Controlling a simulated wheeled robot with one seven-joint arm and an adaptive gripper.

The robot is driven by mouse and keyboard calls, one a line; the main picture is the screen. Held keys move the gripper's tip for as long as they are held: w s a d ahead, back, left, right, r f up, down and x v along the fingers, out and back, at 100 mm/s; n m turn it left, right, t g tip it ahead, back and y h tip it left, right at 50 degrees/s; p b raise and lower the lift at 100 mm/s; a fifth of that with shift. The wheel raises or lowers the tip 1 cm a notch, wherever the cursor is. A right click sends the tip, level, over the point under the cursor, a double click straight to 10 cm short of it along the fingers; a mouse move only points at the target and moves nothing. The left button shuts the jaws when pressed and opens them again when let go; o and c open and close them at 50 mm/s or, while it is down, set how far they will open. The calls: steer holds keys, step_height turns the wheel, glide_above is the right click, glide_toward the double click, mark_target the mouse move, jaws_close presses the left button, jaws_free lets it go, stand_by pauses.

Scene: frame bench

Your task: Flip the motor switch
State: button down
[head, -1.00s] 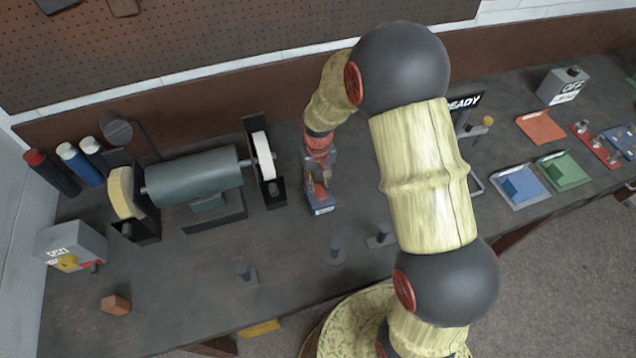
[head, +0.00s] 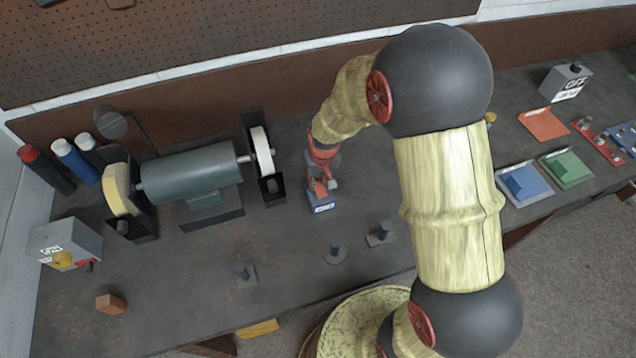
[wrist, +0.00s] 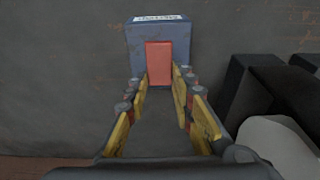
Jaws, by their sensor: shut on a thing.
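A small blue box (head: 320,203) with a white label stands on the bench, right of the grinder. In the wrist view the blue box (wrist: 135,42) carries an upright red paddle (wrist: 160,62) on its near face. The label is too blurred to read, so I cannot tell for sure that this is the motor switch. My gripper (wrist: 159,84) has its yellow-sided fingers on either side of the red paddle and is shut on it. In the head view my gripper (head: 321,183) is at the box, and its fingers partly hide the paddle.
A bench grinder (head: 190,180) with two wheels is left of the box. A grey box (head: 67,245) with a yellow knob and an orange block (head: 111,304) lie far left. Small pegs on bases (head: 335,252) stand in front. Blue (head: 524,182) and green (head: 567,167) trays are right.

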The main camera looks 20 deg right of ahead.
steer(key=shift+s+t+b, duration=0.25)
steer(key=shift+t+b, duration=0.75)
steer(key=shift+b, duration=0.2)
steer(key=shift+r, duration=0.1)
steer(key=c, duration=1.5)
jaws_free()
steer(key=shift+c, duration=0.2)
steer(key=shift+r, duration=0.15)
steer(key=v, duration=1.1)
steer(key=shift+s+r, duration=0.2)
steer(key=shift+r, duration=0.15)
